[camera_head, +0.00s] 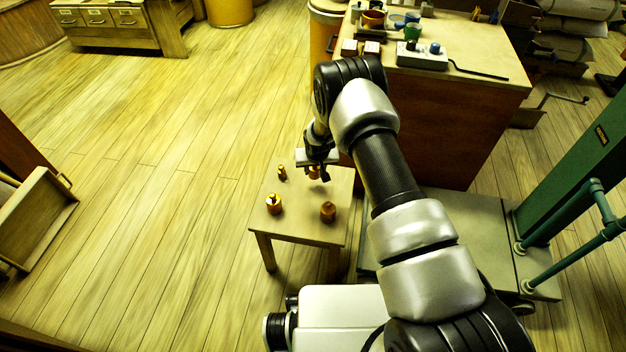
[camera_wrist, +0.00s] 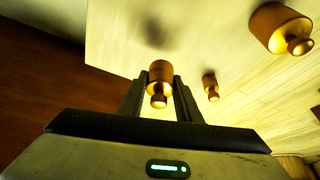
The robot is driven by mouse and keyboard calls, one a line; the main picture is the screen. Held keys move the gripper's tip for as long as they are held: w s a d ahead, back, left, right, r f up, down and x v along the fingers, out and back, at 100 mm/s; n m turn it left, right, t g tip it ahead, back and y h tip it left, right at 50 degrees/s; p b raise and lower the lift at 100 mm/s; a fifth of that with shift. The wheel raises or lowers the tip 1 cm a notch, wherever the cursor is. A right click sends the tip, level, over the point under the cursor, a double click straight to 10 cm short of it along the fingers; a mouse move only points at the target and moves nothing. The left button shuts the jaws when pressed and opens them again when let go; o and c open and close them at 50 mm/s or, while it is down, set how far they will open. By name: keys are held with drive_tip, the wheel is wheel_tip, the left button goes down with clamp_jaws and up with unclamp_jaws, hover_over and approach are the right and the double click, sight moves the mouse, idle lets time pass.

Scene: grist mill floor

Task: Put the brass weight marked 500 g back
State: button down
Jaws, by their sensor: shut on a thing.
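My gripper (camera_head: 317,162) is over the back of a small wooden stool (camera_head: 300,228). It is shut on a brass weight (camera_wrist: 160,76), which sits between the fingers in the wrist view; in the head view this weight (camera_head: 314,174) is partly hidden by the gripper. A dark shadow on the stool top lies apart from it, so it appears raised. A small brass weight (camera_head: 282,172), another weight (camera_head: 274,205) at the left front and a third (camera_head: 328,211) at the right front stand on the stool. I cannot read any markings.
A large brown cabinet (camera_head: 425,125) stands behind the stool, with cups, a grey box (camera_head: 420,56) and small items on top. A green post (camera_head: 580,150) and pipes are at the right. An open wooden drawer (camera_head: 40,215) is at the left. The floor left of the stool is clear.

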sight(314, 177)
drive_tip(key=shift+w+f+b, duration=0.1)
drive_tip(key=shift+f+b, duration=0.45)
drive_tip(key=shift+f, duration=1.55)
drive_tip(key=shift+f, duration=0.1)
drive_tip(key=c, duration=1.3)
unclamp_jaws()
drive_tip(key=shift+f, duration=0.1)
